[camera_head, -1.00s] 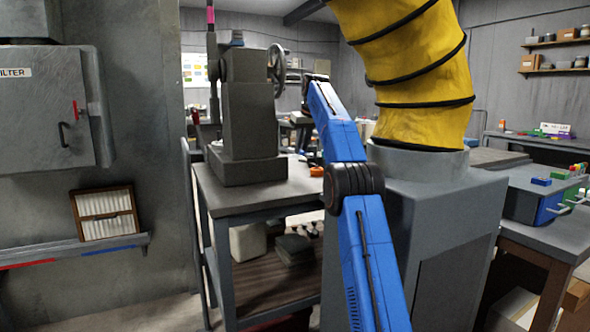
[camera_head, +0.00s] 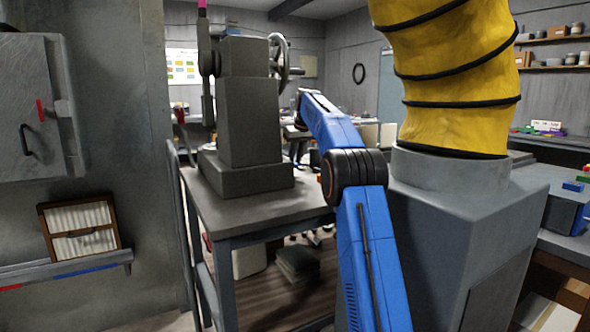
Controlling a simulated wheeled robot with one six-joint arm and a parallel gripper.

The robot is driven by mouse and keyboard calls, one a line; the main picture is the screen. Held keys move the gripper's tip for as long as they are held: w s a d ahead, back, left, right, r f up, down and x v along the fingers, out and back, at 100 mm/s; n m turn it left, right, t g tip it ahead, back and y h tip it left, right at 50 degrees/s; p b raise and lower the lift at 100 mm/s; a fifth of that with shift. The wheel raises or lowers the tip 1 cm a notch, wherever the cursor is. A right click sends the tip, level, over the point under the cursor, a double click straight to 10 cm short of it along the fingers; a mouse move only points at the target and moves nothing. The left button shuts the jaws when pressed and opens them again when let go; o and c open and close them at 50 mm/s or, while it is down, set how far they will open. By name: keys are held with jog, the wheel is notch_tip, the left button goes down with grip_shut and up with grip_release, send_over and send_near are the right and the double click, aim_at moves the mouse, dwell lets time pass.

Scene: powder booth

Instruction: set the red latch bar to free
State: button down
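The red latch bar (camera_head: 40,110) is a short, thin bar on the grey cabinet door (camera_head: 32,75) at the far left. It stands close to upright, near the door's right edge and above a dark pull handle (camera_head: 25,140). The door looks shut. My blue arm rises from the bottom centre, bends at a dark joint and reaches away over the grey table, well to the right of the latch bar. My gripper cannot be made out; the end of the arm is hidden behind its own links.
A framed filter (camera_head: 80,229) leans on a wall ledge (camera_head: 75,266) below the cabinet. A dark grey machine with a handwheel (camera_head: 280,60) stands on the grey table (camera_head: 235,215). A yellow hose (camera_head: 455,90) enters a grey housing (camera_head: 455,215) close on the right.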

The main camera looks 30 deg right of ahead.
jog(key=shift+f, duration=1.85)
jog(key=shift+f, duration=0.15)
jog(key=c, duration=1.6)
grip_release()
jog(key=v, duration=1.2)
jog(key=shift+o, duration=1)
